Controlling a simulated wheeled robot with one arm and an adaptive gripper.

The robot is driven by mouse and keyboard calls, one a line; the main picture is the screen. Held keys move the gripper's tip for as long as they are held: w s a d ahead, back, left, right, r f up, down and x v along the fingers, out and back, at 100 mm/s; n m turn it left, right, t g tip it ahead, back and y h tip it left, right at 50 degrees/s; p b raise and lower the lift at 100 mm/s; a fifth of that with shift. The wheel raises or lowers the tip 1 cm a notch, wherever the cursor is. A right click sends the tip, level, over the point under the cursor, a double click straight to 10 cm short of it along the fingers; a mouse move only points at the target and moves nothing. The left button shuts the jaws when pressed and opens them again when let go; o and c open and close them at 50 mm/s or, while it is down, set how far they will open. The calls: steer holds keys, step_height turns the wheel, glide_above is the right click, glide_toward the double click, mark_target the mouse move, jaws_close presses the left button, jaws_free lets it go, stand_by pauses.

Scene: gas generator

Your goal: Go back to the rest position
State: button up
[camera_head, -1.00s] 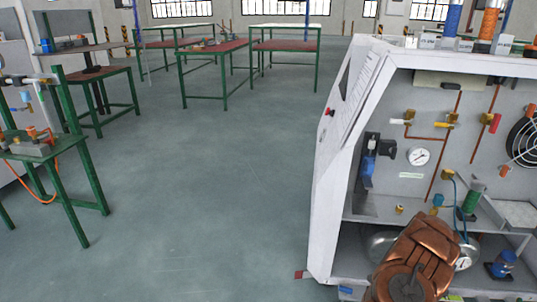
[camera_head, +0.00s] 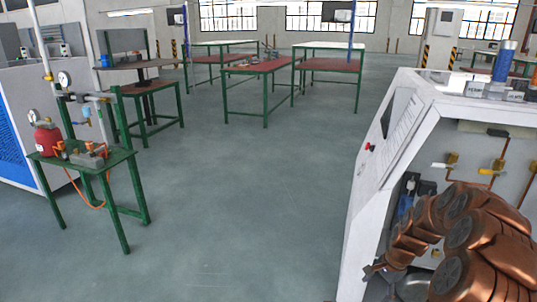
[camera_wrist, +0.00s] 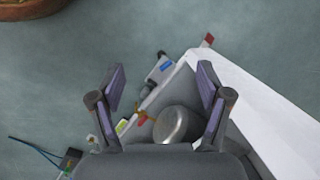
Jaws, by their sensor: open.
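My gripper (camera_wrist: 161,84) is open and empty in the wrist view, its two dark pads wide apart. It looks down past the white gas generator cabinet (camera_wrist: 258,100), whose sloping edge lies on the right. A grey metal cylinder (camera_wrist: 176,125) shows below and between the fingers. In the head view my copper-coloured arm is bent in front of the cabinet (camera_head: 402,160) at the lower right, and my gripper (camera_head: 374,271) shows small at the cabinet's left edge. The arm hides much of the cabinet's inside; copper pipes with yellow valves (camera_head: 497,165) remain visible.
A green-legged table (camera_head: 85,160) with a red bottle (camera_head: 47,138) and orange hose stands at the left. Larger green-framed tables (camera_head: 265,66) stand at the back. The grey floor (camera_head: 240,200) between is clear. A round brown object (camera_wrist: 30,8) shows at the wrist view's upper left.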

steer(key=s+a+r+n+g+p, duration=0.1)
steer(key=s+a+r+n+p, duration=0.4)
steer(key=r, duration=0.6)
steer(key=s+a+r+n+p, duration=0.2)
steer(key=s+a+r, duration=0.45)
steer(key=r, duration=0.55)
steer(key=s+a+r+n+h+p, duration=0.1)
steer(key=s+a+r+n+p, duration=0.1)
steer(key=s+r+p, duration=0.3)
steer(key=s+a+r+n+g+h+p, duration=0.1)
steer(key=s+r+n+p, duration=0.3)
steer(key=s+r, duration=0.8)
steer(key=s+a+p, duration=0.1)
steer(key=s+p, duration=0.1)
steer(key=s, duration=0.6)
steer(key=shift+r+n+h, duration=0.15)
steer(key=shift+n+h, duration=0.15)
steer(key=shift+n, duration=0.1)
